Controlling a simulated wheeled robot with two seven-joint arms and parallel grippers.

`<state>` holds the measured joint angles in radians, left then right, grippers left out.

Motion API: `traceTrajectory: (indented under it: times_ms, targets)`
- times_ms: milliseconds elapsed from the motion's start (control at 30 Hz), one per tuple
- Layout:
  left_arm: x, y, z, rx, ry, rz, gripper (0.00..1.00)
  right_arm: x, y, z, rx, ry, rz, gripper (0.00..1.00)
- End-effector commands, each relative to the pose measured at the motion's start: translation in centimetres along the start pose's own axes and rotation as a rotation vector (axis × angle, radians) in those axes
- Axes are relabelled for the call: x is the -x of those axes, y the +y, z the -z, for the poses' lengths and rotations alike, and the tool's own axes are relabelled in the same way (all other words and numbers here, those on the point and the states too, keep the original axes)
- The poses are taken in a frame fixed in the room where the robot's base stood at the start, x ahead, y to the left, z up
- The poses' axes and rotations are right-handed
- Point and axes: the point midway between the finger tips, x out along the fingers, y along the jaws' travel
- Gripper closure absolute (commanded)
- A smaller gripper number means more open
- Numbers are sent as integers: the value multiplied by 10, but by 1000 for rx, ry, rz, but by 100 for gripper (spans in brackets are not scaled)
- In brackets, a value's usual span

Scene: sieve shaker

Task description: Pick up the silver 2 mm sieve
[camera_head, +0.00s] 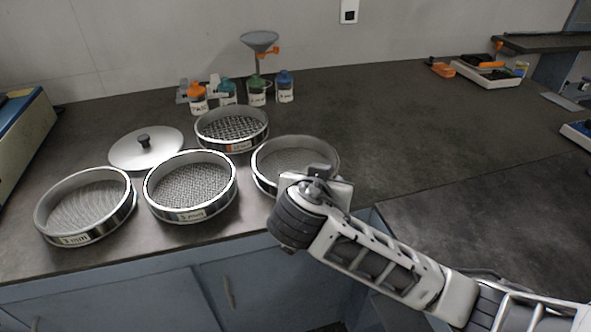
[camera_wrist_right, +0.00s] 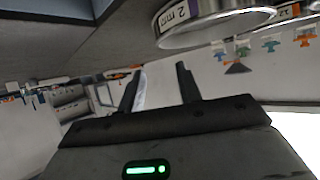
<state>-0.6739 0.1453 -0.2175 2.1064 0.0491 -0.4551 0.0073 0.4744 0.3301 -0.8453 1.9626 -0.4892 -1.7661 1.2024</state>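The silver sieve at the right of the group (camera_head: 285,160) stands on the bench, its front right part hidden behind my right gripper (camera_head: 321,173). In the right wrist view a silver sieve (camera_wrist_right: 222,28) shows at the top right, with a label that appears to read 2 mm. In that view the two fingers of my right gripper (camera_wrist_right: 158,82) are apart with nothing between them. The sieve lies outside the fingers, and I see no contact. In the head view the fingertips are too small and hidden to make out. My left gripper is not in view.
Other silver sieves stand close by: front middle (camera_head: 191,188), front left (camera_head: 87,208) and back (camera_head: 231,129). A round lid (camera_head: 146,150) lies behind them. Several small bottles (camera_head: 286,88) and a funnel (camera_head: 259,41) stand at the back. The bench to the right (camera_head: 430,125) is clear.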

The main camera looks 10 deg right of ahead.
Motion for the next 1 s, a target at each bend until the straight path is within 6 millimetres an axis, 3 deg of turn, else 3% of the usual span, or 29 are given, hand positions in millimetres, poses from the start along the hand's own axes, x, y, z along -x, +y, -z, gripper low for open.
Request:
traceTrajectory:
  times_ms: [100, 300, 533, 800, 1000]
  targets:
    - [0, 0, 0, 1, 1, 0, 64, -28, 1, 1, 3, 1, -4, 65]
    - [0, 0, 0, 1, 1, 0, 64, -59, 0, 0, 1, -1, -1, 65]
    - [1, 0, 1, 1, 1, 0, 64, -75, 1, -1, 2, -2, 1, 65]
    - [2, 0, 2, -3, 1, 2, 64, -113, 4, -6, 2, -2, 0, 65]
    - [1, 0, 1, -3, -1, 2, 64, -119, 3, -7, 1, -3, 3, 65]
